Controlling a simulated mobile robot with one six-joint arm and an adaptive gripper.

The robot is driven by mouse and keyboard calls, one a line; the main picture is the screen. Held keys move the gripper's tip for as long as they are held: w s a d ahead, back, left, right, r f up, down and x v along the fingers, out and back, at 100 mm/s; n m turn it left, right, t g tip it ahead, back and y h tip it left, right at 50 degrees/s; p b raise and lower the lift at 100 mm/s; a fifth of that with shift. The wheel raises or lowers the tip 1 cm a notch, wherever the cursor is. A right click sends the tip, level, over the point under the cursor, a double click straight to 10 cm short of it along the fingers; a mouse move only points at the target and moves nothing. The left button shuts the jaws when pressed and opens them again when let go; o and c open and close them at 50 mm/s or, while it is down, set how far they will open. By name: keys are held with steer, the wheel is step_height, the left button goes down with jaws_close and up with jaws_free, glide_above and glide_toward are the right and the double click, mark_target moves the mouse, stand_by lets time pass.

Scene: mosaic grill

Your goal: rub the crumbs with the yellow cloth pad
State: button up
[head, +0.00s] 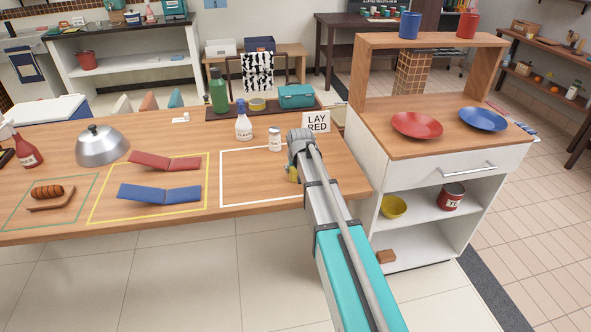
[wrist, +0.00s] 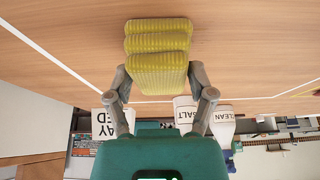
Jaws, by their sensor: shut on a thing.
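My gripper (wrist: 160,74) is shut on the yellow cloth pad (wrist: 158,45), a ribbed yellow-green block held between its two fingers in the wrist view. In the head view my gripper (head: 294,163) is at the right end of the wooden table, by the right side of the white outline (head: 262,204). I cannot tell whether the pad touches the table. I can make out no crumbs in either view.
A salt shaker (head: 275,139), a spray bottle (head: 243,122) and a sign reading LAY RED (head: 316,122) stand near my gripper. A white cabinet (head: 376,183) with red and blue plates stands to the right. The white-outlined area looks bare.

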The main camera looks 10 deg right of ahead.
mark_target(253, 180)
steer(key=shift+s+a, duration=0.1)
steer(key=shift+a, duration=0.15)
steer(key=shift+a, duration=1.7)
steer(key=shift+a, duration=0.1)
steer(key=shift+a, duration=1.8)
steer(key=shift+w+a, duration=0.2)
steer(key=shift+a, duration=1.65)
steer(key=shift+a, duration=0.1)
steer(key=shift+a, duration=1.75)
steer(key=shift+a+f, duration=0.1)
